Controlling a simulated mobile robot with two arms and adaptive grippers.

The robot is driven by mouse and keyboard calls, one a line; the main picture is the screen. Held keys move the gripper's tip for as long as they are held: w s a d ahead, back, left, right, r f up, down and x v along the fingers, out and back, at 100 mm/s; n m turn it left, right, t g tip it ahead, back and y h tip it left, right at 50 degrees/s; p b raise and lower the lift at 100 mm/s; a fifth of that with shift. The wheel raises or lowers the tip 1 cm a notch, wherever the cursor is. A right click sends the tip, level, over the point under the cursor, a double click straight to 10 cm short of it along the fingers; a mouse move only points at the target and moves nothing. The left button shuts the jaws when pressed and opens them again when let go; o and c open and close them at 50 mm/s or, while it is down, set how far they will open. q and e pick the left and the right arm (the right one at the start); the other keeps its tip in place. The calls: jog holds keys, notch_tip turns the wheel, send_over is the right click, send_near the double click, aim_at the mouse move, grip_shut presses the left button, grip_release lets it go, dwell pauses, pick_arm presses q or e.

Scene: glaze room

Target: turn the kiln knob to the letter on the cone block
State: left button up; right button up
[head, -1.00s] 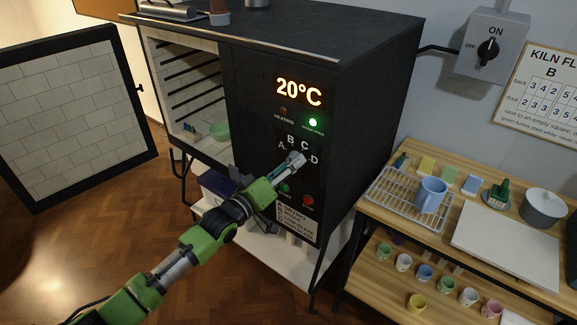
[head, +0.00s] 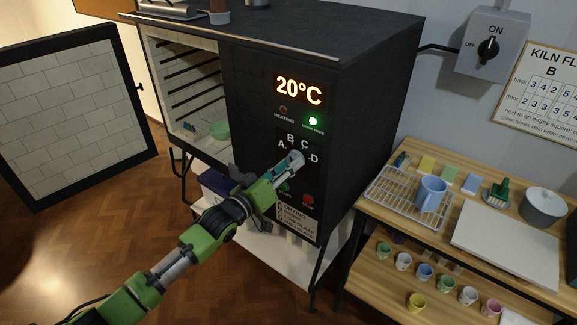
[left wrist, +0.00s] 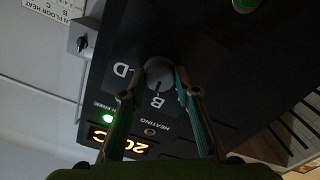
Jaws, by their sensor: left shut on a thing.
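The kiln knob (left wrist: 158,70) is a round grey dial on the kiln's dark front panel, ringed by letters. My left gripper (left wrist: 155,80) has its two fingers on either side of the knob, shut on it. In the left wrist view, B and D show; the fingers hide the other letters. A dark mark on the knob seems to face B, but I cannot be sure. In the head view my left gripper (head: 294,162) covers the knob, with A, B, C and D around it. A small object, perhaps the cone block (head: 189,129), stands inside the kiln; no letter is readable. My right gripper is not in view.
The kiln (head: 340,110) shows 20°C and a lit green lamp; its door (head: 70,115) stands open at left. A wooden bench (head: 400,235) at right holds a rack, a blue mug and a pot.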

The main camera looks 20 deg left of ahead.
pick_arm(q)
jog(key=shift+r+m+b, duration=0.1)
jog(key=shift+m+b, duration=0.35)
jog(key=shift+m, duration=7.15)
jog(key=shift+a, duration=0.1)
jog(key=o, duration=1.1)
jog(key=v, duration=1.2)
